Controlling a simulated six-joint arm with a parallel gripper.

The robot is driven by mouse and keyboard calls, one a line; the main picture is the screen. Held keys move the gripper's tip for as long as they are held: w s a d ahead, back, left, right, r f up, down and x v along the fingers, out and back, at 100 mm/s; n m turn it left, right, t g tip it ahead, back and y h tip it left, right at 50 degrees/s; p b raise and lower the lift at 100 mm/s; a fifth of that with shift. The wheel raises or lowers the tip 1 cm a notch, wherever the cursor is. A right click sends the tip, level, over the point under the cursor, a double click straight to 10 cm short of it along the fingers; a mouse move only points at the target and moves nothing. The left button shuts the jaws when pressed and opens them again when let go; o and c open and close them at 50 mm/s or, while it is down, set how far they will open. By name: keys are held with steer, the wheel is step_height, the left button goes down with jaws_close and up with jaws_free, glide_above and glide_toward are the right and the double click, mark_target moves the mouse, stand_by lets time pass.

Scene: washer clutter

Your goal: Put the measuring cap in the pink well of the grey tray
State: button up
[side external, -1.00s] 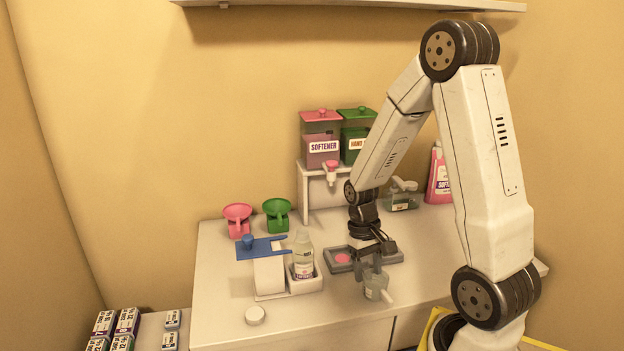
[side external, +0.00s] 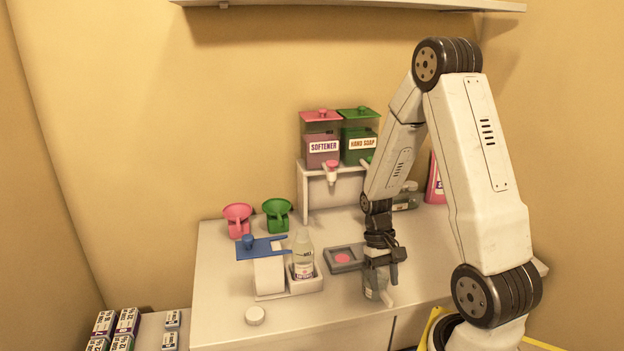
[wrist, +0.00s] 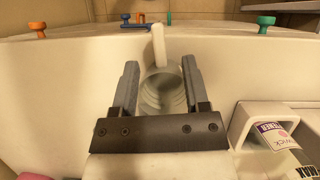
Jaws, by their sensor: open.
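The measuring cap (side external: 372,286), a clear cup with a pale handle, stands on the counter near its front edge. It also shows in the wrist view (wrist: 160,96), between my gripper's fingers, with the handle pointing away. My gripper (side external: 382,266) is open, lowered over the cap, one finger on either side (wrist: 160,85); I cannot tell whether they touch it. The grey tray (side external: 332,266) lies just behind and left of the cap, its right part hidden by my gripper. Its pink well (side external: 343,258) is visible and empty.
A bottle (side external: 303,258) in a white holder and a blue-topped stand (side external: 262,247) are left of the tray. Pink (side external: 238,218) and green (side external: 277,212) scoops and dispensers (side external: 322,145) stand behind. A round white lid (side external: 255,315) lies front left. The front middle counter is clear.

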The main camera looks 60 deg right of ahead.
mark_target(385, 292)
steer(key=shift+f, duration=0.15)
steer(key=shift+x, duration=2.5)
steer(key=shift+d, duration=0.1)
jaws_close()
